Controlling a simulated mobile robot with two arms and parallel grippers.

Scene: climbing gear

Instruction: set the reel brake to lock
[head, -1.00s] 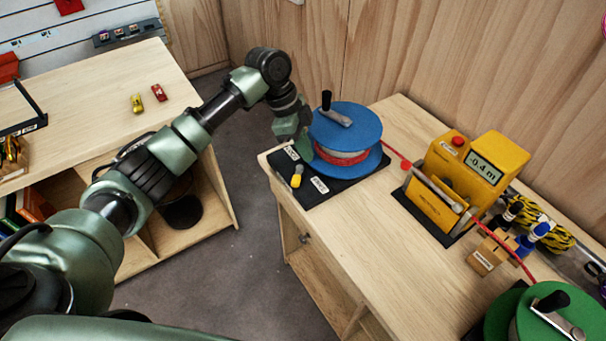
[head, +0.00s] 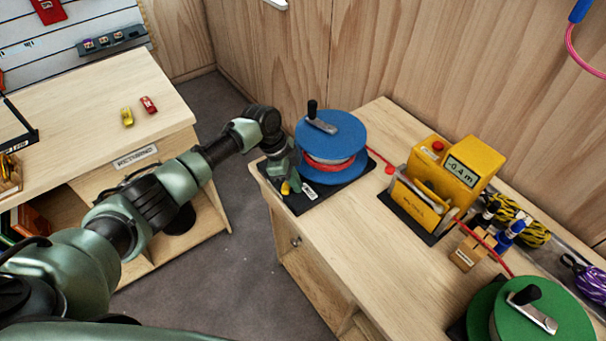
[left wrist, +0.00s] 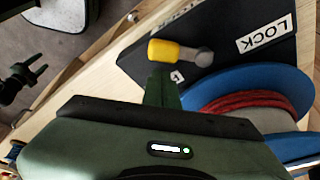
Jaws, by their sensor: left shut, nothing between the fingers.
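The reel brake is a small lever with a yellow knob (head: 286,188) on the black base plate (head: 335,196) of the blue reel (head: 333,136). In the left wrist view its yellow handle (left wrist: 170,52) points left from a grey pivot (left wrist: 204,57). The LOCK label (left wrist: 265,35) lies to the right, beyond the pivot end; a second label (left wrist: 177,76) is mostly hidden by my finger. My left gripper (head: 288,178) is shut and empty, its fingertip (left wrist: 162,72) right beside the yellow handle. I cannot tell whether they touch. My right gripper is out of view.
The reel's crank (head: 318,120) stands up on top. A red line runs to the yellow meter box (head: 436,190), reading -0.4 m. A green reel (head: 540,315) sits at the front right. Bare bench top (head: 385,260) lies in front of the meter.

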